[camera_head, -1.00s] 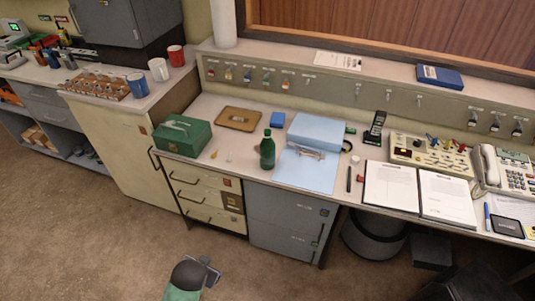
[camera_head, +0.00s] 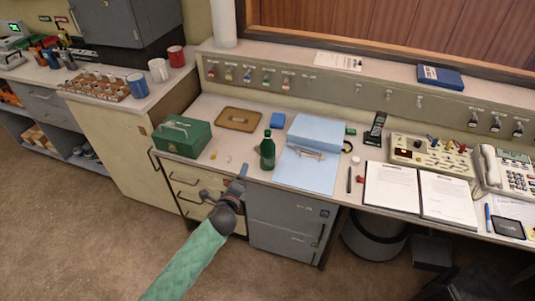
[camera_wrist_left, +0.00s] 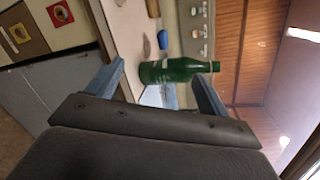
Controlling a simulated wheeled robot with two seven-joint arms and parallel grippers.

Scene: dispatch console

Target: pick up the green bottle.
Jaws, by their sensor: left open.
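The green bottle (camera_head: 267,151) stands upright on the console desk, left of a light blue clipboard (camera_head: 303,171). In the left wrist view the bottle (camera_wrist_left: 178,70) lies across the picture, ahead of and between my two blue fingertips. My left gripper (camera_head: 226,184) is in front of the desk's front edge, above the drawers, lower left of the bottle. My right gripper is in neither view.
A green metal box (camera_head: 182,136) and a brown tray (camera_head: 239,118) stand left of the bottle. A blue box (camera_head: 317,131) is behind the clipboard. Open binders (camera_head: 390,188) and a telephone (camera_head: 505,170) are to the right. Desk space just left of the bottle is mostly clear.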

